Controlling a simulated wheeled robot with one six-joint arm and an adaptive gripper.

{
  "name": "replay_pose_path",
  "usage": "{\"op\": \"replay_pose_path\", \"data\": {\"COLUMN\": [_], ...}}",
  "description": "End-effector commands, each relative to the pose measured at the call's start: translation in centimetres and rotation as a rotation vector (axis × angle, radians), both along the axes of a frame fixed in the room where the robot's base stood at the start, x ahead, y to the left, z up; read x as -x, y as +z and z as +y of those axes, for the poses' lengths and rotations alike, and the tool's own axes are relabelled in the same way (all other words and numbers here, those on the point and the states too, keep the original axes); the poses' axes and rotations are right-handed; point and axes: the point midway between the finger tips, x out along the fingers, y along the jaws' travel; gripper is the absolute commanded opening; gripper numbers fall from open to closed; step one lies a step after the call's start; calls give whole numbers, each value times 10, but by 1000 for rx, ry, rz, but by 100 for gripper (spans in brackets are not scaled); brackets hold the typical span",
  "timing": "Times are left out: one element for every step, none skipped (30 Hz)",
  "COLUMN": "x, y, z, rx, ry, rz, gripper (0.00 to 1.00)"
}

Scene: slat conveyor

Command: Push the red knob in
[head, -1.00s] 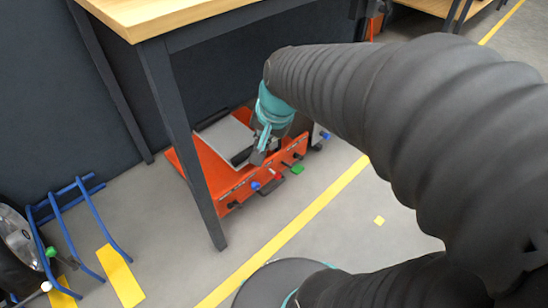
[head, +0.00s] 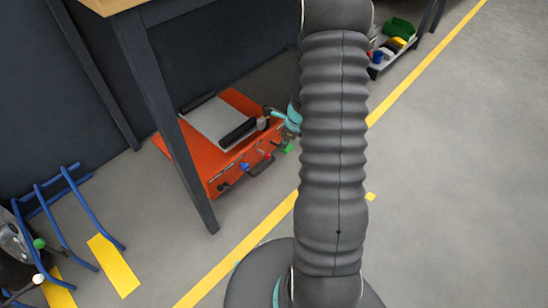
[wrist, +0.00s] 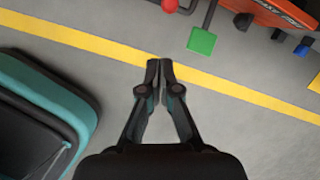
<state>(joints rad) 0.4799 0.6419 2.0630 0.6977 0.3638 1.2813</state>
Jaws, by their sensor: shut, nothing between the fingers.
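The red knob (wrist: 169,5) shows at the top edge of the wrist view, on the front of the orange conveyor unit (wrist: 268,12). My gripper (wrist: 160,68) is shut and empty, over the floor, apart from the knob, which lies just beyond its tips in the picture. In the head view the orange unit (head: 180,155) sits under the bench, with the small red knob (head: 268,155) on its front side.
A green square pad (wrist: 202,41) and a blue knob (wrist: 301,50) stick out beside the red knob. A dark bench leg (head: 182,140) stands at the unit's front left. A blue rack (head: 65,205) is at left. The floor at right is clear.

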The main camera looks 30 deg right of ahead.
Motion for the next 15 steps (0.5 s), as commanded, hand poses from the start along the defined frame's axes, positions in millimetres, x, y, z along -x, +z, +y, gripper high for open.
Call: {"op": "replay_pose_path", "data": {"x": [3, 3, 5, 5, 6, 7, 7, 7, 7, 7, 6, 5, 4, 3, 2], "y": [-16, -22, -30, -34, -38, -42, -45, -47, -50, -53, -56, -61, -64, -69, -76], "z": [-6, -9, -12, -14, -16, -17, -18, -18, -18, -18, -18, -17, -17, -16, -15], "rx": [-15, -19, -24, -28, -31, -34, -36, -37, -38, -39, -38, -39, -39, -38, -38], "ry": [-54, -80, -112, -131, -149, -165, -173, -178, -183, -185, -186, -186, -186, -184, -184], "rz": [18, 25, 32, 37, 42, 45, 48, 49, 50, 52, 51, 51, 51, 51, 51], "gripper": [0, 0, 0, 0, 0, 0, 0, 0, 0, 0, 0, 0, 0, 0, 0]}}
